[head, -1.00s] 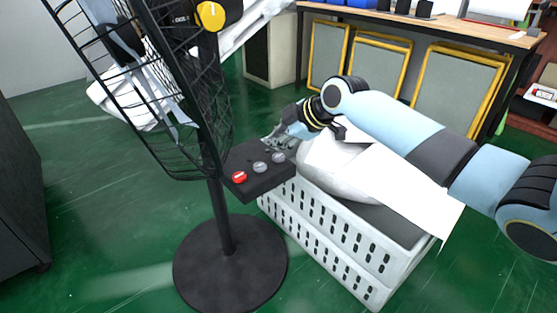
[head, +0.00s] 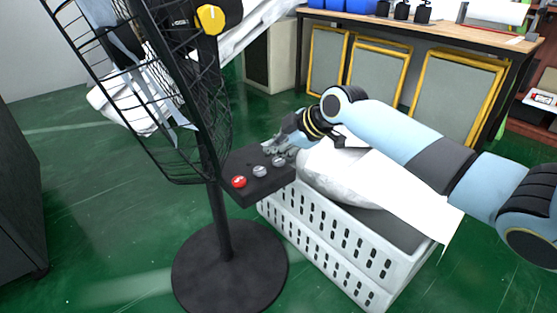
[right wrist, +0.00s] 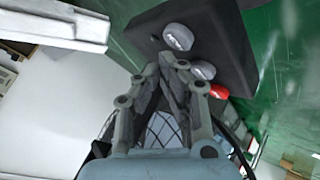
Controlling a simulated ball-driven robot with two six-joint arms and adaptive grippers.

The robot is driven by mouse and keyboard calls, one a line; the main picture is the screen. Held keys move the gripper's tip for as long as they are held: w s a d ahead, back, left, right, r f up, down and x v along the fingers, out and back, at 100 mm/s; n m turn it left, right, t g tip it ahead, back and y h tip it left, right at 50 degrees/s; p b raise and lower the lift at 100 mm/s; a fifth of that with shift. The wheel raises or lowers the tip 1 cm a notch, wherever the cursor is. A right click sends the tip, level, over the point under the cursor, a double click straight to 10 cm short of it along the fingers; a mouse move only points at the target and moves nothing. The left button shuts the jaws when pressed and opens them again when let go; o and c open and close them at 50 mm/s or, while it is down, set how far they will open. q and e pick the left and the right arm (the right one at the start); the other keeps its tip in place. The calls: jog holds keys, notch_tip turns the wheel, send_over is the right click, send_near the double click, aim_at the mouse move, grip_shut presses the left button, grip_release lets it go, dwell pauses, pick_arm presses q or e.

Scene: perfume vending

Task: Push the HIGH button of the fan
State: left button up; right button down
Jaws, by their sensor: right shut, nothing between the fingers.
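The black fan stands at the left of the head view, with a wire cage, a pole (head: 222,225) and a round base (head: 230,268). Its button panel (head: 245,196) carries a red button (head: 239,182) and two grey buttons (head: 260,171), (head: 278,161); their labels are too small to read. My right gripper (head: 272,149) is shut and empty at the panel's far edge, near the farther grey button. In the right wrist view its fingertips (right wrist: 173,62) appear close to the grey buttons (right wrist: 178,37), (right wrist: 203,70); I cannot tell whether they touch. My left gripper is not in view.
A white slotted crate (head: 330,248) with a white bag (head: 340,180) on it stands just right of the panel, under my right arm. A wooden table (head: 450,32) and yellow-framed panels (head: 380,75) are behind. Green floor is clear in front left.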

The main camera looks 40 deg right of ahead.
aim_at(277, 162)
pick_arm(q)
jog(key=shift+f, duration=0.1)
pick_arm(e)
jog(key=shift+f, duration=0.1)
dwell(0.6)
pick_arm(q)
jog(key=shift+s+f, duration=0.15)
pick_arm(e)
jog(key=shift+f, duration=0.35)
pick_arm(q)
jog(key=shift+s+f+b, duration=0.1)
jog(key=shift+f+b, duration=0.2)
jog(key=shift+b, duration=0.15)
pick_arm(e)
jog(key=shift+f, duration=0.45)
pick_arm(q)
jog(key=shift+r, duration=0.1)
pick_arm(e)
jog(key=shift+r, duration=0.1)
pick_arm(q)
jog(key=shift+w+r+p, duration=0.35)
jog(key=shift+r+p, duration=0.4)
pick_arm(e)
jog(key=shift+r, duration=0.8)
